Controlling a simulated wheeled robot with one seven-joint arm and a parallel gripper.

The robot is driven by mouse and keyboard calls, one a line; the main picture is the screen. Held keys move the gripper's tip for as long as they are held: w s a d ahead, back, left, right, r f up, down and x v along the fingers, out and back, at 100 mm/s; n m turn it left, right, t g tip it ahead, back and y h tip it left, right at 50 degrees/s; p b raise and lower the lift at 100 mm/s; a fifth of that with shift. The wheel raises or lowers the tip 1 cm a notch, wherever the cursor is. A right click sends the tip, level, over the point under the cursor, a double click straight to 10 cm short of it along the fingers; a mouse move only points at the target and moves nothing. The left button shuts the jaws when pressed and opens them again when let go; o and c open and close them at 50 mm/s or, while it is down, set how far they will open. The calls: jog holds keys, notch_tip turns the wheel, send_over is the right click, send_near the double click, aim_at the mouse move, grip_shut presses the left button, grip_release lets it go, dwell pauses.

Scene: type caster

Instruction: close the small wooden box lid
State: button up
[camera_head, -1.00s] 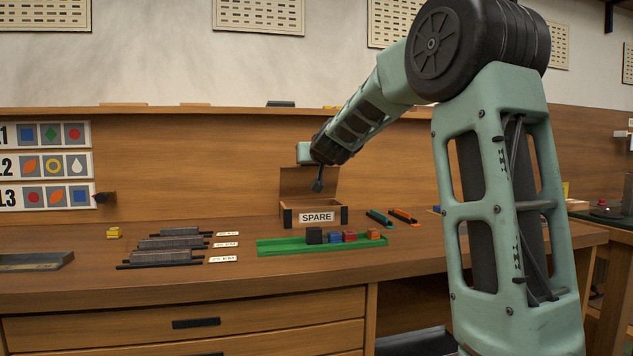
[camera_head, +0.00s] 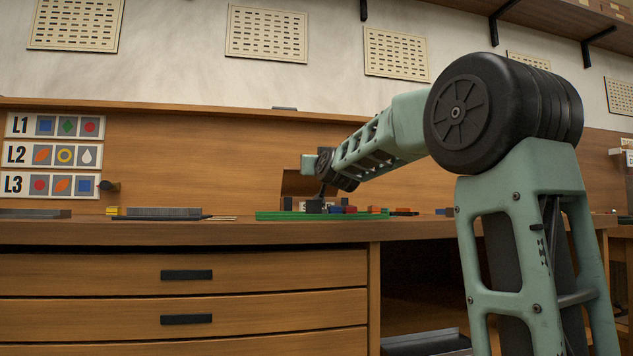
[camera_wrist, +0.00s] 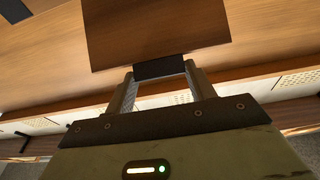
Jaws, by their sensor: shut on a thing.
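The small wooden box (camera_head: 287,204) stands on the workbench, mostly hidden behind the green tray and blocks in the head view. Its brown lid (camera_head: 294,182) stands raised at the back of the box. In the wrist view the lid (camera_wrist: 150,28) is a flat wooden panel with a dark tab (camera_wrist: 160,68) at its edge. My gripper (camera_wrist: 159,74) has its two fingers on either side of this tab and is shut on it. In the head view my gripper (camera_head: 321,189) is small, just over the box; its fingertips are hard to make out.
A green tray (camera_head: 275,216) with several small blocks lies in front of the box. Dark metal parts (camera_head: 165,212) lie on the bench to the left. Drawers (camera_head: 180,300) are below the bench top. The wooden back panel (camera_head: 200,160) rises behind the box.

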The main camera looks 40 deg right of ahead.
jog(key=shift+s+a+f+t+b, duration=0.15)
jog(key=shift+s+f+t+b, duration=0.25)
jog(key=shift+b, duration=0.85)
jog(key=shift+w, duration=0.15)
jog(key=o, duration=1.4)
jog(key=shift+r, duration=0.1)
notch_tip(320, 180, up, 10)
jog(key=p, duration=0.6)
jog(key=shift+p, duration=0.35)
